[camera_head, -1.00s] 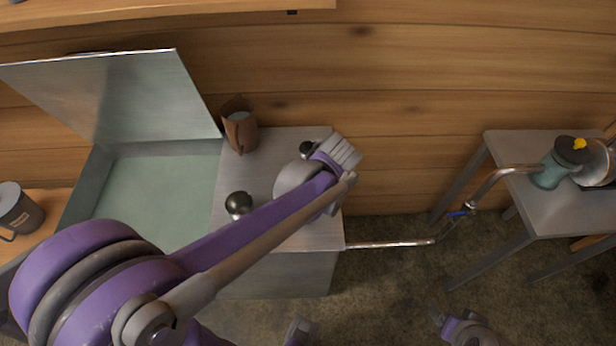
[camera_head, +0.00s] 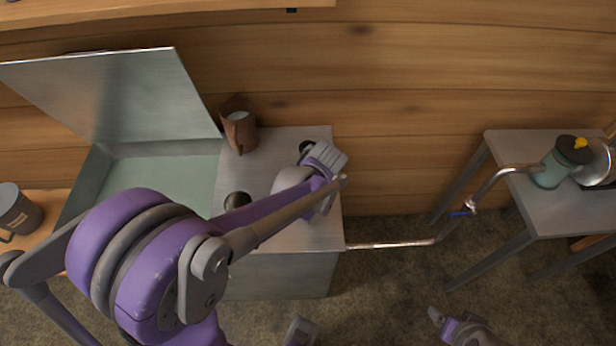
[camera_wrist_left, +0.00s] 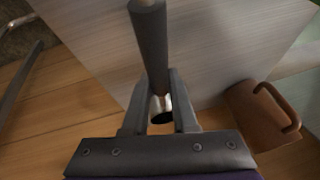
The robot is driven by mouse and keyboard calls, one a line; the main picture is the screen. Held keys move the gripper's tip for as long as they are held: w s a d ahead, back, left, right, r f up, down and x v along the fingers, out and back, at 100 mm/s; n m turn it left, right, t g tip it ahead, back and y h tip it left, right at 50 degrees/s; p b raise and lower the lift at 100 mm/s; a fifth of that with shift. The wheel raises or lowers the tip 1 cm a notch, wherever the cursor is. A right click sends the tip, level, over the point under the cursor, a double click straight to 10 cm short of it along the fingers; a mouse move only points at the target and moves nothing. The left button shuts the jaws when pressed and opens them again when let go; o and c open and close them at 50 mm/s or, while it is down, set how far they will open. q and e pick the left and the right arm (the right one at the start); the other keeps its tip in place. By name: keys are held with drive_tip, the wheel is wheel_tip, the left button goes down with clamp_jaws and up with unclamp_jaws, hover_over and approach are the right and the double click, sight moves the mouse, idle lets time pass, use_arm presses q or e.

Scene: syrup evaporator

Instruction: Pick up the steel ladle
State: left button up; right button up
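My left gripper (camera_head: 330,158) is low over the right part of the grey metal top. In the left wrist view, a dark cylindrical handle (camera_wrist_left: 148,45), apparently the steel ladle's, runs up the picture from between the fingers (camera_wrist_left: 158,92). A short shiny metal part shows between the fingers, near the palm. The fingers sit close on both sides of the handle; whether they press on it I cannot tell. In the head view a dark, shiny round thing (camera_head: 237,200), possibly the ladle's bowl, is partly hidden by my arm.
A brown jug (camera_head: 240,132) stands close to the left gripper, at the back of the metal top (camera_head: 270,160). An open pan with a raised lid (camera_head: 115,95) is on the left. A pipe (camera_head: 390,244) runs right to a grey table (camera_head: 565,207). The wooden wall is close behind.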

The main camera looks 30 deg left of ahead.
use_arm(q)
clamp_jaws()
idle(1.0)
